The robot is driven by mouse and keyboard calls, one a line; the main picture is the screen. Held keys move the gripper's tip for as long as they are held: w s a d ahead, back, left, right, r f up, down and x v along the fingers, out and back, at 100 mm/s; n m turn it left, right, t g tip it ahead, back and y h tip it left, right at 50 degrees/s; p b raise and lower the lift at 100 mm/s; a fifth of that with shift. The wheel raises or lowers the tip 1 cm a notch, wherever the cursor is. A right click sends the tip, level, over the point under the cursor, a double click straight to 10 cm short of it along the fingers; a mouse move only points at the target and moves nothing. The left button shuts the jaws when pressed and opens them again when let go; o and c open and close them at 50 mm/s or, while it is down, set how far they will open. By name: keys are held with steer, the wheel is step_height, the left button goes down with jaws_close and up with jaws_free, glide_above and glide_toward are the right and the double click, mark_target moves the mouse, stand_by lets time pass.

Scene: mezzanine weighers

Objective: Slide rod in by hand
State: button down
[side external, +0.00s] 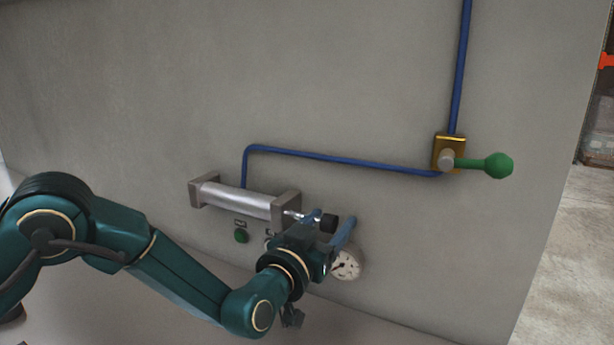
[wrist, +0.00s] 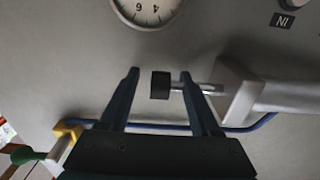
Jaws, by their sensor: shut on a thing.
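A silver cylinder (side external: 238,201) with square end blocks is fixed to the grey wall. A thin shiny rod (side external: 292,214) sticks out of its right end and carries a black knob (side external: 328,223). In the wrist view the knob (wrist: 161,85) sits between the two fingers of my gripper (wrist: 160,75), with the rod (wrist: 205,88) running right to the end block. The right finger crosses the rod beside the knob. My gripper (side external: 334,216) is shut on the rod's knob end, though a gap shows by the left finger. A length of bare rod still shows.
A round dial gauge (side external: 345,264) is close below my gripper. A green button (side external: 241,236) sits under the cylinder. A blue pipe (side external: 340,158) runs along the wall to a brass valve (side external: 440,140) with a green handle (side external: 498,165).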

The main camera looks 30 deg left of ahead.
mark_target(326, 228)
steer(key=shift+c, duration=0.5)
jaws_free()
steer(key=shift+s, duration=0.1)
steer(key=shift+s, duration=2.45)
